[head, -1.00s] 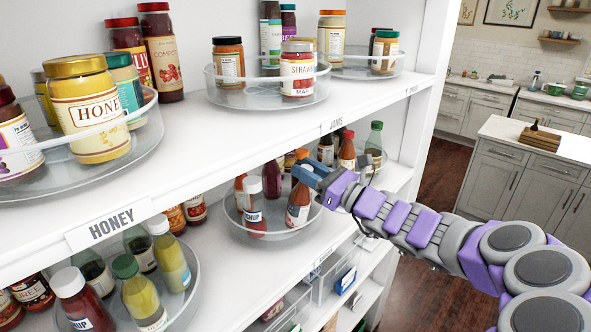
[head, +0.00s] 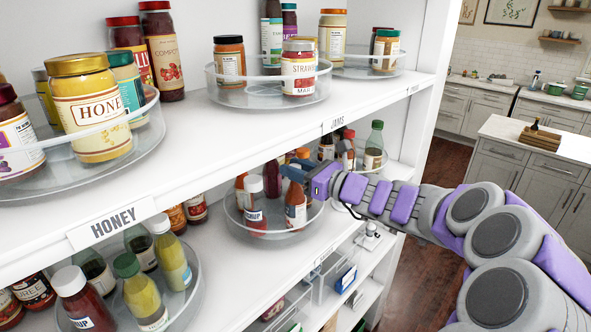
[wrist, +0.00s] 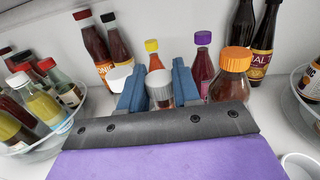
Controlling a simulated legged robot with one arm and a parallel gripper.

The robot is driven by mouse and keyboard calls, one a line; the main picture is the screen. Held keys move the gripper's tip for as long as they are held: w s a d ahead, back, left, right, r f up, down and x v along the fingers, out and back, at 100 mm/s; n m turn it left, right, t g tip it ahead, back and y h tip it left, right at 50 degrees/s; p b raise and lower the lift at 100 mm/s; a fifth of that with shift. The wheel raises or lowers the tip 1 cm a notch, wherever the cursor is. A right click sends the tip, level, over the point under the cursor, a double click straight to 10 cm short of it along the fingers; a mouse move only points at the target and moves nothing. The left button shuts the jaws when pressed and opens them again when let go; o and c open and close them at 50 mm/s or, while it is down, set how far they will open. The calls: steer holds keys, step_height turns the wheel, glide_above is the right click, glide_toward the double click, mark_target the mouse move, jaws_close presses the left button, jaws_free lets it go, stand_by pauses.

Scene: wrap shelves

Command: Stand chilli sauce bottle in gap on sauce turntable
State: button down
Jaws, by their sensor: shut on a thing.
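My gripper (head: 296,172) is at the middle shelf, over the clear turntable (head: 262,232). Its blue fingers are shut on the chilli sauce bottle (head: 295,208), an orange-red bottle with a pale label. The bottle hangs upright below the fingers, at the right front of the turntable. In the wrist view its grey cap (wrist: 160,88) shows between the fingertips, and the body is mostly hidden. I cannot tell whether its base touches the turntable.
On the turntable, a white-capped red bottle (head: 254,203) stands to the left. An orange-capped bottle (wrist: 232,74) stands close right of my gripper in the wrist view. The honey shelf (head: 250,130) runs just above my gripper. Another turntable (head: 195,285) stands at lower left.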

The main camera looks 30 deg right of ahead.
steer(key=shift+d, duration=0.1)
steer(key=c, duration=1.1)
jaws_free()
steer(key=shift+d, duration=0.1)
steer(key=o, duration=0.3)
